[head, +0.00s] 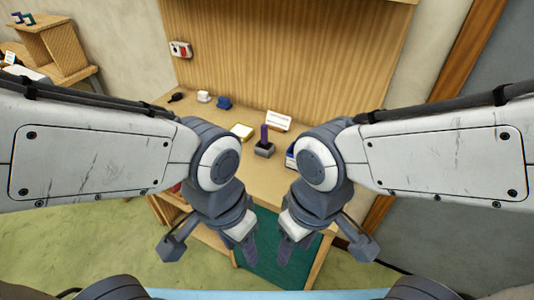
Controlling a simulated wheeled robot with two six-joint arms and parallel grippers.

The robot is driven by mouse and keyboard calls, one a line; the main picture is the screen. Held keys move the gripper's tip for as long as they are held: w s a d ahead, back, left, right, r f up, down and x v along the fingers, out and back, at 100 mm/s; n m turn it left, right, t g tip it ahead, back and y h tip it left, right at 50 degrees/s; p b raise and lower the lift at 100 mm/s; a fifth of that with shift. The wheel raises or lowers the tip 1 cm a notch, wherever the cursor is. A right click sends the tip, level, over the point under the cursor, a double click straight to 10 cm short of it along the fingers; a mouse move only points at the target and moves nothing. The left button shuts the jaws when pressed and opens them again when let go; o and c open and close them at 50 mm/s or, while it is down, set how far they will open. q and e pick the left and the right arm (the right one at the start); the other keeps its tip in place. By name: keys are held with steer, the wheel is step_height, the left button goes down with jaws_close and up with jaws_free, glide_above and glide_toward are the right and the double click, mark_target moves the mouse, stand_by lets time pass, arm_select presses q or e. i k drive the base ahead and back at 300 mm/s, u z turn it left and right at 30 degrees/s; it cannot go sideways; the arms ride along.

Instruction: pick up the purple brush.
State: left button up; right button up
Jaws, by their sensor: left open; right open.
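The purple brush (264,134) stands upright in a small dark grey holder (264,150) on the wooden desk, between my two arms in the head view. Only its upper part shows above the holder. My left gripper (250,250) points down in front of the desk, lower in the picture and slightly left of the brush. My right gripper (287,249) points down beside it, slightly right of the brush. Both are open, empty and apart from the brush. Their fingers are seen nearly edge-on.
A wooden panel rises behind. A green panel (275,262) is below.

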mark_target(265, 145)
steer(key=z, duration=0.95)
steer(key=i, duration=0.65)
steer(key=u, duration=0.15)
